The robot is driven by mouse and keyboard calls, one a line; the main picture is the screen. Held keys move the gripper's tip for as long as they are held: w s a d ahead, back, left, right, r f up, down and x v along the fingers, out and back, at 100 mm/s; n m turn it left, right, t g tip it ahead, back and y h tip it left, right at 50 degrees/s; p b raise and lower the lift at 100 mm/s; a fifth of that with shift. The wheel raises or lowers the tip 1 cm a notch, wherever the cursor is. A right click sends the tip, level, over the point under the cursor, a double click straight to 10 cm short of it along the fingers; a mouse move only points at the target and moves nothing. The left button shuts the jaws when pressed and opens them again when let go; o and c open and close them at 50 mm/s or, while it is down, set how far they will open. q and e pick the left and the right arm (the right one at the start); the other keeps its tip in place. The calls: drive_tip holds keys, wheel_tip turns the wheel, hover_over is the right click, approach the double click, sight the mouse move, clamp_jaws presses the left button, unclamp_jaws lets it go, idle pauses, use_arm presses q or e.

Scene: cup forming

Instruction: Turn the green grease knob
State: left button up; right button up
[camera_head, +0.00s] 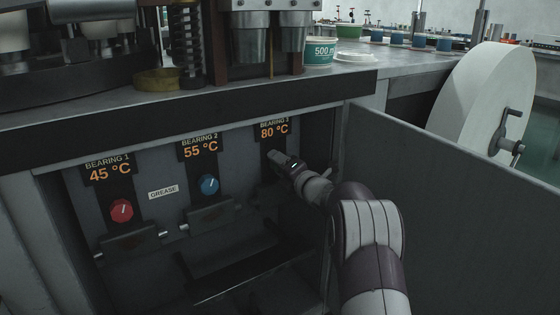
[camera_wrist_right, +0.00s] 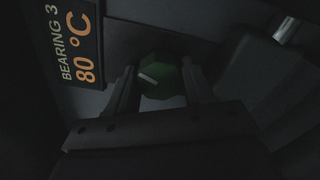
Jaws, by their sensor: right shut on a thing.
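The green grease knob (camera_wrist_right: 158,78) shows in the right wrist view, below the bearing 3 display (camera_wrist_right: 77,45) that reads 80 °C. The knob has a pale pointer line. My right gripper (camera_wrist_right: 158,88) is shut on the green knob, with one finger on each side of it. In the head view my right gripper (camera_head: 284,166) reaches into the cabinet under the bearing 3 display (camera_head: 274,129) and hides the green knob there. My left gripper is not in view.
A red knob (camera_head: 121,210) sits under the bearing 1 display, 45 °C, and a blue knob (camera_head: 209,185) under bearing 2, 55 °C. An open cabinet door (camera_head: 460,200) stands to the right of my right arm. A machine table edge (camera_head: 200,108) overhangs the panel.

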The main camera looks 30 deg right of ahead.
drive_tip(key=m+p, duration=1)
drive_tip(key=m, duration=0.1)
drive_tip(key=shift+r, duration=0.25)
drive_tip(key=shift+f+m+p, duration=0.15)
drive_tip(key=shift+m+p, duration=1.8)
drive_tip(key=shift+m, duration=0.25)
drive_tip(key=o, duration=1)
